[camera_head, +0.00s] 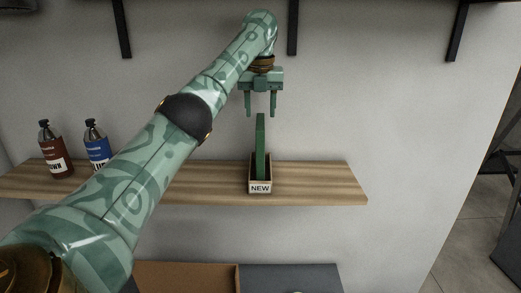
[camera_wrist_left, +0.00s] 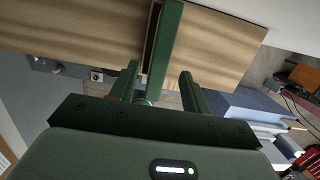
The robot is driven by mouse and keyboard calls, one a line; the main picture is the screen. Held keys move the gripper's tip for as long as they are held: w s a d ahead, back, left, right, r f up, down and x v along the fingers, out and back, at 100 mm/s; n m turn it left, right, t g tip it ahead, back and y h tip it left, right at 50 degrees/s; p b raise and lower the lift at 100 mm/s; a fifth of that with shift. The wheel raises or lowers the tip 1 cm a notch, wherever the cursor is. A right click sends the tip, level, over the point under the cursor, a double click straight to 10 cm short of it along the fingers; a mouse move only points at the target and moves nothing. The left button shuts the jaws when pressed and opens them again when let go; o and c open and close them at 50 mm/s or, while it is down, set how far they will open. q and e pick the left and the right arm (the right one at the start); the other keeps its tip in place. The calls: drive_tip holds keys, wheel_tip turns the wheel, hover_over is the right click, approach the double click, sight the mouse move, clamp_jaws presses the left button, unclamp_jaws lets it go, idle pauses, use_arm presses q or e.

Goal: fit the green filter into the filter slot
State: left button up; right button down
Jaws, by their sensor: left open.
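The green filter (camera_head: 260,146) stands upright in a small box labelled NEW (camera_head: 260,187) on the wooden shelf. My left gripper (camera_head: 262,112) is open and empty just above the filter's top, fingers pointing down. In the left wrist view the filter (camera_wrist_left: 164,45) rises from the box beyond the open fingers of my left gripper (camera_wrist_left: 158,85), lying between their lines. I cannot tell from this view how far it is from the fingers. The filter slot is not seen in either view. My right gripper is not in view.
A brown bottle (camera_head: 53,152) and a blue bottle (camera_head: 97,147) stand on the shelf (camera_head: 320,182) at left. The shelf right of the box is clear. Below are a brown tray-like surface (camera_head: 187,277) and a dark grey one (camera_head: 290,279). Black brackets hang above.

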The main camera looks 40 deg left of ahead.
sight(260, 121)
use_arm(q)
drive_tip(key=f, duration=0.2)
drive_tip(key=w+f, duration=0.1)
drive_tip(key=f, duration=0.1)
drive_tip(key=a+f+p, duration=0.1)
drive_tip(key=f, duration=0.2)
drive_tip(key=shift+w+a, duration=0.1)
drive_tip(key=shift+w, duration=0.05)
clamp_jaws()
